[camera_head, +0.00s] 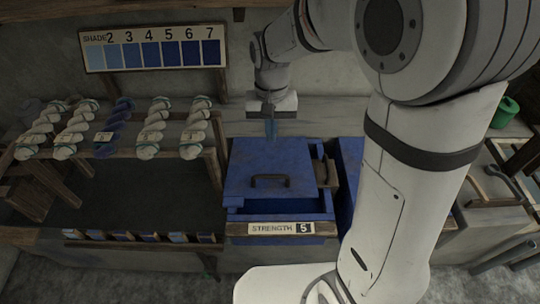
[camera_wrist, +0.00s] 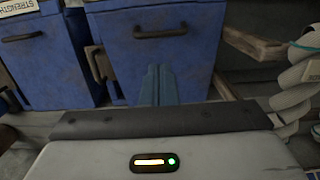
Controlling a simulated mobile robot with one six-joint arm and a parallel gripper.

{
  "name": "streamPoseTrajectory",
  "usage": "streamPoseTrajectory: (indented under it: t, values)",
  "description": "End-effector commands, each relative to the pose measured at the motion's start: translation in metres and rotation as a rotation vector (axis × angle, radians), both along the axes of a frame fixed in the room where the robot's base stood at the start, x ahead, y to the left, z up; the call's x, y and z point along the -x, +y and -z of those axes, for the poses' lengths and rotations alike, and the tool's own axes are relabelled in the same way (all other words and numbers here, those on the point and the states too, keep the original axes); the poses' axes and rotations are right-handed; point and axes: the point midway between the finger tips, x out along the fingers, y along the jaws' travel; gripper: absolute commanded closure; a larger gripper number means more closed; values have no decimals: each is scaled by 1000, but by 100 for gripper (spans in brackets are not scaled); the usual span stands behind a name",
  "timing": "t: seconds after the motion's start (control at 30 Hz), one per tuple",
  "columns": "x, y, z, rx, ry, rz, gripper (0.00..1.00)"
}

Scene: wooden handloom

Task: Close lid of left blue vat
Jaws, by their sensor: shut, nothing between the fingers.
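The left blue vat (camera_head: 280,216) stands in the middle of the head view, behind a label reading STRENGTH 5 (camera_head: 281,228). Its blue lid (camera_head: 245,165) has a dark handle (camera_head: 270,181), which also shows in the wrist view (camera_wrist: 160,33). A dark blue strip of the vat's inside shows between the lid's front edge and the front rim. My gripper (camera_head: 271,130) is over the lid's rear edge, its fingers pointing down. In the wrist view my gripper (camera_wrist: 158,72) has its blue fingers together and empty. Whether they touch the lid cannot be told.
A second blue vat (camera_head: 350,165) stands to the right, mostly behind my arm. Several yarn skeins (camera_head: 155,128) lie on a wooden rack to the left. A shade board (camera_head: 152,49) stands on the wall. A green pot (camera_head: 505,112) sits at the far right.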

Motion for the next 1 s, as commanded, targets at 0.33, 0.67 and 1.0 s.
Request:
streamPoseTrajectory:
  t: [0.33, 0.67, 1.0]
  values:
    - [8, 0, 66, 2, 7, -1, 100]
    - [12, 1, 122, 1, 4, -2, 100]
    - [13, 1, 135, 0, 0, -3, 100]
